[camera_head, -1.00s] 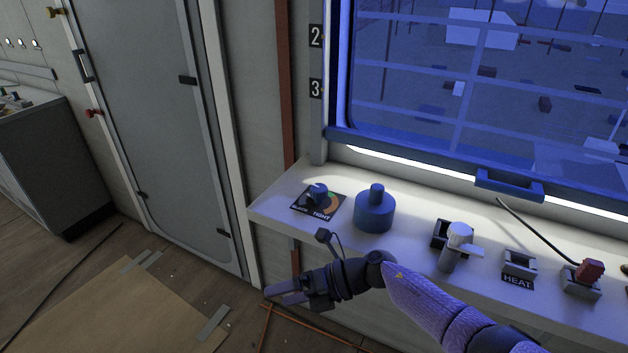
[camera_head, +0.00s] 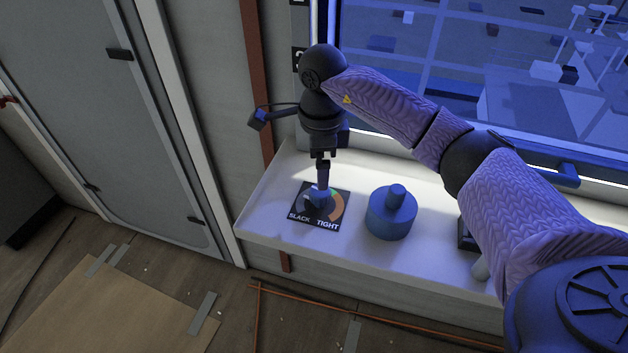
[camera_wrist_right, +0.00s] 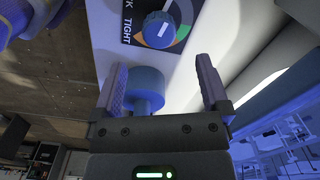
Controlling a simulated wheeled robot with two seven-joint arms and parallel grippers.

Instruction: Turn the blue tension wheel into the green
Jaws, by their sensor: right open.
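The blue tension wheel (camera_head: 318,199) sits on a dark square dial plate marked SLACK and TIGHT, at the left end of the white ledge. The plate has orange and green (camera_head: 334,192) arcs. My right gripper (camera_head: 323,184) points down just over the wheel and partly hides it. In the right wrist view the gripper (camera_wrist_right: 160,64) is open, with nothing between its fingertips. There the wheel (camera_wrist_right: 158,30) shows beyond the fingertips with a slanted white line on its face. My left gripper is not in view.
A wider blue cylinder with a knob (camera_head: 391,214) stands on the ledge (camera_head: 270,214) right of the dial; it also shows beyond the fingers in the wrist view (camera_wrist_right: 146,90). The window is behind, the grey door (camera_head: 110,110) to the left. My right arm covers the ledge's right part.

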